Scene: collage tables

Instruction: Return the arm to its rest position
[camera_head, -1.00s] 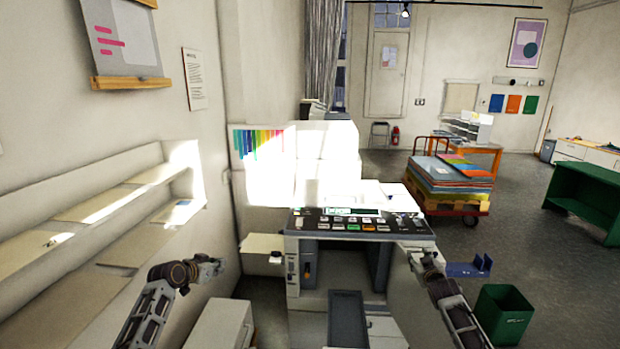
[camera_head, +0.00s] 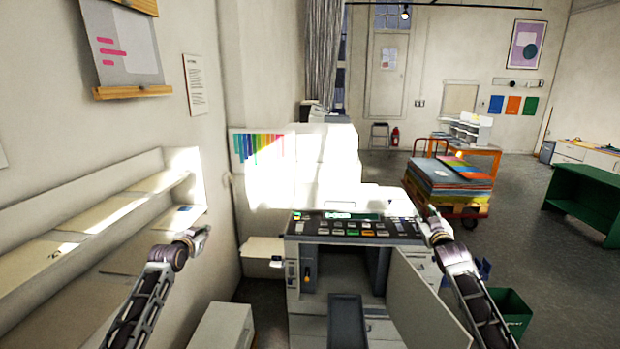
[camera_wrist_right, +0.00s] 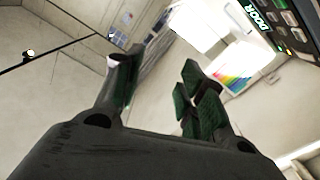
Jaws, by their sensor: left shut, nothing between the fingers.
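My left gripper (camera_head: 200,238) is shut and empty, raised in front of the wall shelves at the left of the head view. My right gripper (camera_head: 434,226) is raised at the right edge of the printing machine's control panel (camera_head: 355,228). In the right wrist view its two fingers (camera_wrist_right: 160,85) stand apart with nothing between them, so it is open. The control panel also shows in that view (camera_wrist_right: 285,25), with a lit green display reading "DOOR". The machine's front door (camera_head: 425,300) stands open, swung out to the right, and shows a dark interior.
Wall shelves (camera_head: 60,242) run along the left. A pale side tray (camera_head: 262,250) juts from the machine's left side. A green bin (camera_head: 513,308) stands at the lower right, partly behind my right arm. A loaded cart (camera_head: 450,183) and green table (camera_head: 585,200) stand farther back.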

